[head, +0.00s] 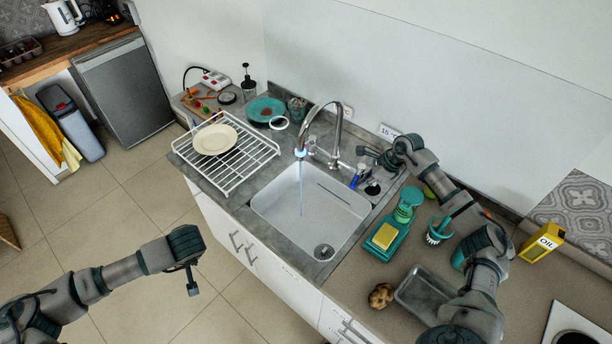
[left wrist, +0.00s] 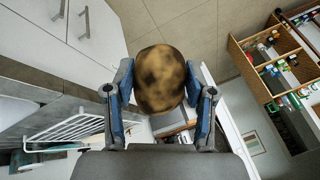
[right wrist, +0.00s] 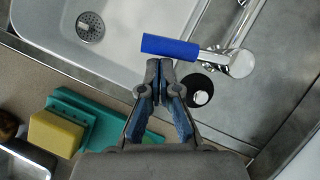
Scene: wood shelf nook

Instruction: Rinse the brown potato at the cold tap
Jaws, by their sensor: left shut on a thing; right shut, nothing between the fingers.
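My left gripper (head: 190,272) is out over the floor, left of the sink cabinet. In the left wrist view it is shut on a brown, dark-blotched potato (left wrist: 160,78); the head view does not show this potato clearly. The tap (head: 338,118) is running, with a blue glow at its spout and a thin stream falling into the white sink (head: 282,222). My right gripper (head: 366,158) is shut and empty behind the sink. In the right wrist view its fingertips (right wrist: 160,66) are just beside the blue tap handle (right wrist: 170,47). A second brown potato (head: 381,295) lies on the counter.
A dish rack (head: 240,175) with a plate (head: 214,139) stands left of the sink. Right of the sink are a yellow sponge (head: 384,236) on a teal holder, a brush (head: 437,232), a metal tray (head: 424,294) and an oil box (head: 541,243).

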